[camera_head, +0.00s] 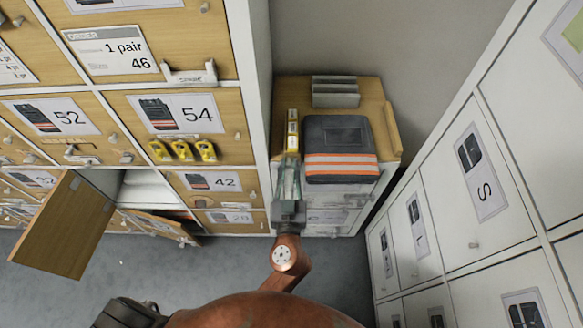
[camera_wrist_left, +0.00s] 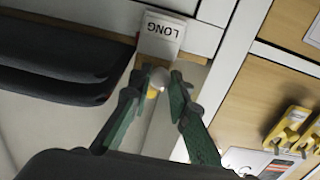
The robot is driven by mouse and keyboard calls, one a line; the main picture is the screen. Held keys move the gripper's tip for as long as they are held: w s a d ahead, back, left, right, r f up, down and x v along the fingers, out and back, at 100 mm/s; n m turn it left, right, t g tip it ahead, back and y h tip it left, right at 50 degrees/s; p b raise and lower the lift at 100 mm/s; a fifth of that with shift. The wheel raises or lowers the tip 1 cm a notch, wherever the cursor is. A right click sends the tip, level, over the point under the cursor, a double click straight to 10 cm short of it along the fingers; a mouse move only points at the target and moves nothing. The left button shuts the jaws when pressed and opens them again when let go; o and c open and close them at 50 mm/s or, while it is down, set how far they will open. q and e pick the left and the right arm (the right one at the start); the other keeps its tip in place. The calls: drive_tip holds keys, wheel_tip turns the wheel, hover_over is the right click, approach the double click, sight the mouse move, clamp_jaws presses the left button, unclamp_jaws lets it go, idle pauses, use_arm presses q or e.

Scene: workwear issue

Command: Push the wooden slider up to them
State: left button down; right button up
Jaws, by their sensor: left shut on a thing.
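My left gripper (camera_head: 291,158) reaches over the left side of a low wood-topped cabinet, its fingers closed together. In the left wrist view its fingertips (camera_wrist_left: 160,84) are shut on a small pale rounded piece (camera_wrist_left: 157,78), with tan wood just beyond. This looks like the wooden slider's knob, but the slider is mostly hidden. A white box marked LONG (camera_wrist_left: 160,35) stands just past the fingertips. In the head view a narrow row of white-and-yellow packs (camera_head: 292,128) lies in line ahead of the gripper. I cannot tell whether slider and packs touch. My right gripper is out of view.
A dark folded garment with orange stripes (camera_head: 340,150) lies close right of the gripper. Grey upright holders (camera_head: 335,92) stand behind it on the wooden top. Tall lockers (camera_head: 478,190) rise at right, wooden compartments (camera_head: 180,120) at left. One door (camera_head: 62,225) hangs open.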

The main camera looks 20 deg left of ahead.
use_arm(q)
drive_tip(key=c, duration=1.8)
unclamp_jaws()
drive_tip(key=v, duration=1.2)
drive_tip(key=shift+c, duration=0.4)
